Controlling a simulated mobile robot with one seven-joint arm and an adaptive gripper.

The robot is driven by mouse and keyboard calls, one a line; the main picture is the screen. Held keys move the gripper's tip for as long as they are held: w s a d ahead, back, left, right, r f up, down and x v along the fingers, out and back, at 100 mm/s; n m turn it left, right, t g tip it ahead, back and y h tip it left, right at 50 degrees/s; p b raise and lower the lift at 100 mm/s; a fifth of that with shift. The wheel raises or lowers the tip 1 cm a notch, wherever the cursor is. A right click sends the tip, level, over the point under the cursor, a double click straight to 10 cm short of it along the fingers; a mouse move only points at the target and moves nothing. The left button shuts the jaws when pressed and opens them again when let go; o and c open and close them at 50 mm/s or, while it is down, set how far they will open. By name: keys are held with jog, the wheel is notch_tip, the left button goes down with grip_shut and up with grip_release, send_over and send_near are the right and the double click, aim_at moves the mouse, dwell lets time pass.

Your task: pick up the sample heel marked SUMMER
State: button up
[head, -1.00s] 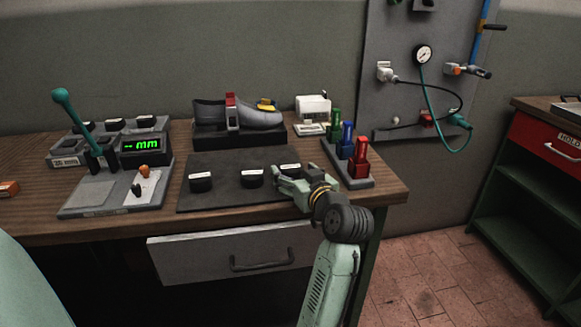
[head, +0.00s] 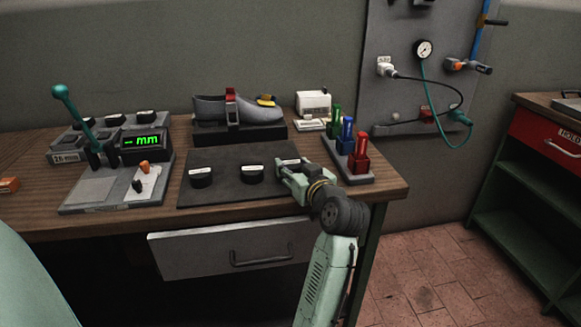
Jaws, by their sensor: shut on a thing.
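Two black sample heels with white labels, a left one (head: 201,177) and a middle one (head: 252,174), stand on the dark mat (head: 225,196). A third heel (head: 288,162) is at the mat's right side, partly hidden by my gripper. My gripper (head: 287,172) is shut on this right heel, at or just above the mat. The labels are too small to read, so I cannot tell which heel is marked SUMMER.
A grey shoe (head: 245,108) stands on a black block behind the mat. Red, blue and green upright tools (head: 358,155) stand close to the right of my gripper. A lever gauge (head: 115,183) with a green display is at the left. A drawer (head: 230,248) is below.

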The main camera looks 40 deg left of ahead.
jog(key=shift+c, duration=1)
